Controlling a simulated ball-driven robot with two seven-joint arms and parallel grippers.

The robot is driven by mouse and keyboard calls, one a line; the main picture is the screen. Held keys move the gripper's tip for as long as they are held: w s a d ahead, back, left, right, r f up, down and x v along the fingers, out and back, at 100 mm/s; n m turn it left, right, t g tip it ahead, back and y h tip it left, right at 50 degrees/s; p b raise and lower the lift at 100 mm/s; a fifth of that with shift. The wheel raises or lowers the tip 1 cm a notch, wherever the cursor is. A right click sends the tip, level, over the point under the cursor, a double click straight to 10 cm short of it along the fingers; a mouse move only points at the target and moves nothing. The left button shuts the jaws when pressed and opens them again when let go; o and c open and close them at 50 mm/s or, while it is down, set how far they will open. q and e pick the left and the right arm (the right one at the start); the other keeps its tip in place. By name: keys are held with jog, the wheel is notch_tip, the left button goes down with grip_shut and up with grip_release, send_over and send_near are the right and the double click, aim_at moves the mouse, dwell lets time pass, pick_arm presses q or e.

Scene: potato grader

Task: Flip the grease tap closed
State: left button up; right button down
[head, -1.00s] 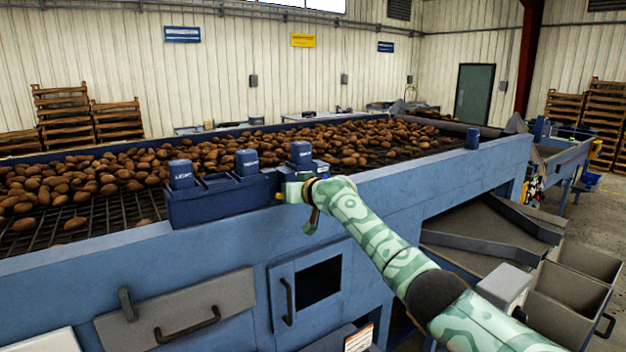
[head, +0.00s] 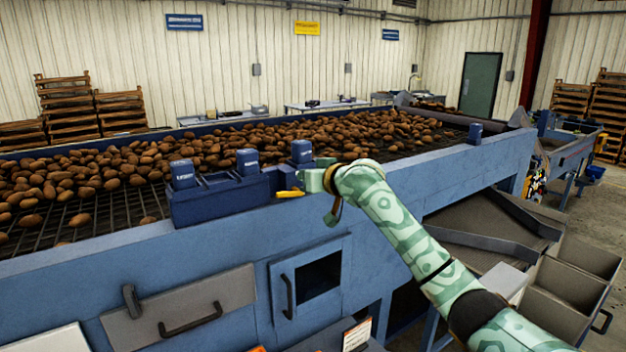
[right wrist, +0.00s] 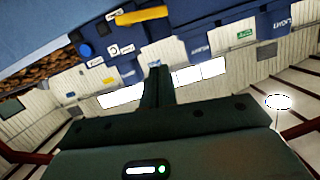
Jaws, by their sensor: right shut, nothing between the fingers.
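A yellow lever (head: 289,194), which looks like the grease tap's handle, lies about level on the front edge of the blue machine, below a dark blue block. It also shows at the top of the right wrist view (right wrist: 141,16), beside the dark blue housing. My right gripper (head: 312,180) is just right of the lever, in front of the machine's rim. Its fingers (right wrist: 157,80) are shut and empty, and a gap to the lever shows in the wrist view. The tap's body is mostly hidden. My left gripper is not in view.
A dark blue control box (head: 218,202) with upright blocks sits on the rim left of the lever. Potatoes (head: 200,155) cover the grid behind it. A framed opening (head: 318,276) and a grey panel (head: 180,305) are on the machine's front. Grey chutes and bins stand at right.

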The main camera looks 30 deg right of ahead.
jog(key=shift+d+v, duration=0.2)
jog(key=shift+v, duration=0.95)
jog(key=shift+a, duration=0.1)
